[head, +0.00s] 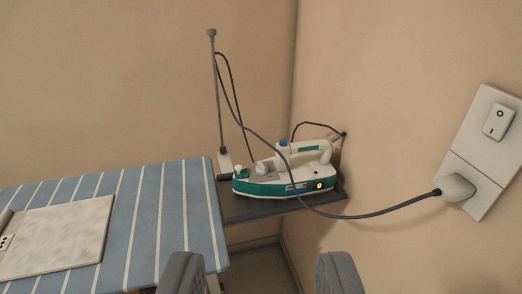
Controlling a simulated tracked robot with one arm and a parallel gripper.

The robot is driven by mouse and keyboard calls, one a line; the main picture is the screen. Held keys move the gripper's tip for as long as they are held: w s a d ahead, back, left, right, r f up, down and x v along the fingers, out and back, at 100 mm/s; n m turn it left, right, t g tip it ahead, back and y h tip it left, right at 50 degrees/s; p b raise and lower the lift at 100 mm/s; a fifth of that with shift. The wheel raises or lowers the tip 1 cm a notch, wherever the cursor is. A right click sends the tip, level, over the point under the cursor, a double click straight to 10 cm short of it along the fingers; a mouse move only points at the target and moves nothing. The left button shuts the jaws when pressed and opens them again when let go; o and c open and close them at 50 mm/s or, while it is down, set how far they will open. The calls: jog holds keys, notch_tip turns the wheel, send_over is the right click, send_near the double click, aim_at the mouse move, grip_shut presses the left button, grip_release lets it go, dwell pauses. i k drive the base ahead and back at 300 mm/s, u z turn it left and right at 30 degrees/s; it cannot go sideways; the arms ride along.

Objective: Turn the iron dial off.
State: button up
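The white and green iron (287,174) rests on a dark shelf (240,210) at the end of the striped ironing board. A pale round knob (262,168) on its top looks like the dial; its setting is too small to read. A small yellow light or mark (319,185) shows on the iron's right end. My gripper (260,275) is open and empty at the bottom of the view, with its two grey fingers wide apart. It is in front of the iron and not touching it.
The blue striped board (145,215) fills the left, with a pale folded item (55,238) on it. A thin upright rod (218,95) stands behind the iron. A dark cord (380,212) runs in front of the iron to a plug (455,189) below a wall switch (498,121).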

aim_at(261, 169)
jog(key=u, duration=0.15)
jog(key=i, duration=1.05)
jog(key=u, duration=0.3)
